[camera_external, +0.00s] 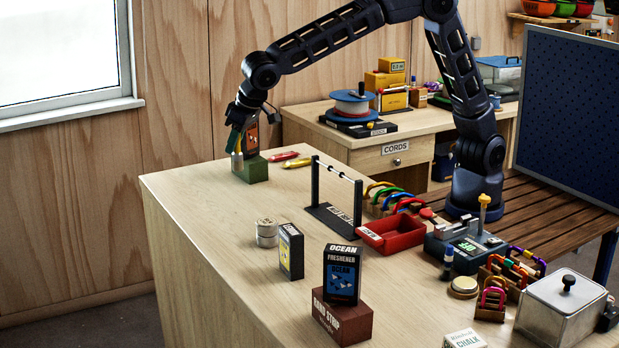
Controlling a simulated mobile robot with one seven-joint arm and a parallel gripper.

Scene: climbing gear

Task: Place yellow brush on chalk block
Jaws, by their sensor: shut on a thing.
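My gripper (240,122) is at the far left end of the bench, pointing down. It is shut on a slim upright thing (236,141) with teal and yellow showing. Whether this is a brush is too small to tell. The thing is beside a dark printed box above a green block (256,173); contact is unclear. A yellow, brush-like slim piece (297,163) lies flat on the bench to the right, near a red one (283,156). A white block labelled "CHALK" (464,339) is at the bottom edge of the picture, partly cut off.
A black rack (333,208), a red tray (391,235), stacked pale discs (266,232) and a small dark box (291,251) stand mid-bench. An "OCEAN" box (342,276) stands on a red-brown block (342,318). The bench's left front is clear.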

